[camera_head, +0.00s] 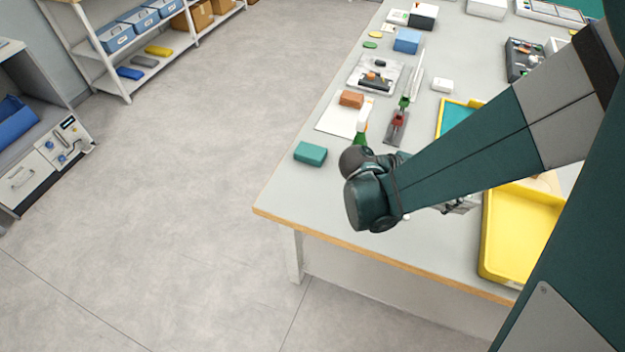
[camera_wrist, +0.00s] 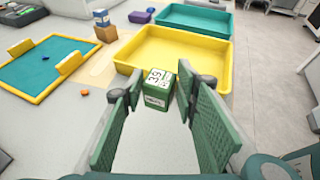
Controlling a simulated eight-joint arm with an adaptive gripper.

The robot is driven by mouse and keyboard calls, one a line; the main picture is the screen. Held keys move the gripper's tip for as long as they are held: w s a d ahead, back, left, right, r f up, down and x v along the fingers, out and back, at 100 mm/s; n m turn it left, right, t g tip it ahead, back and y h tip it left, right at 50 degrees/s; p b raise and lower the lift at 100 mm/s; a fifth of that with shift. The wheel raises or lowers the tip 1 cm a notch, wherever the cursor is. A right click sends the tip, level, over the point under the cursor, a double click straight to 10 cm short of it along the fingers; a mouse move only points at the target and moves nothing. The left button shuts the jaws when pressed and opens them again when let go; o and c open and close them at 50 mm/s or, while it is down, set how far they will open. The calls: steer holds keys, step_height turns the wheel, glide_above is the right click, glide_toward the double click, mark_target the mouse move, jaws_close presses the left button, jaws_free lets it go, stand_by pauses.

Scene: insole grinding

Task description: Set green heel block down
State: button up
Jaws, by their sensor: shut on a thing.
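The green heel block (camera_wrist: 156,98) shows in the wrist view with a white label reading 39 on top. It sits upright between the two green finger pads of my gripper (camera_wrist: 160,84), which is shut on it. The block is on the near side of the large yellow tray (camera_wrist: 178,57), outside its wall. I cannot tell whether its underside touches the table. In the head view my gripper (camera_head: 459,205) is mostly hidden behind my arm, left of the yellow tray (camera_head: 520,240), and I cannot make out the block there.
A yellow-rimmed tray with a teal floor (camera_wrist: 45,70) lies at left in the wrist view. A teal bin (camera_wrist: 195,20) stands beyond the yellow tray. In the head view a teal block (camera_head: 310,154) lies near the table's left edge. The table's front left corner is bare.

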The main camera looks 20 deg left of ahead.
steer(key=a+n+t+y+p, duration=0.3)
steer(key=a+n+t+y, duration=0.2)
steer(key=a, duration=3)
steer(key=shift+w+r+n+t, duration=0.25)
steer(key=shift+n+t, duration=0.45)
steer(key=shift+n, duration=0.3)
steer(key=s+a, duration=0.1)
steer(key=a, duration=0.2)
steer(key=s+a+n+y+p, duration=0.1)
steer(key=a, duration=0.2)
steer(key=s+a+n+t+y, duration=0.1)
steer(key=a, duration=0.2)
steer(key=shift+s+a+f, duration=0.1)
steer(key=shift+s+a, duration=0.15)
steer(key=shift+s, duration=0.05)
steer(key=c, duration=0.3)
steer(key=shift+c, duration=0.2)
steer(key=shift+w, duration=0.1)
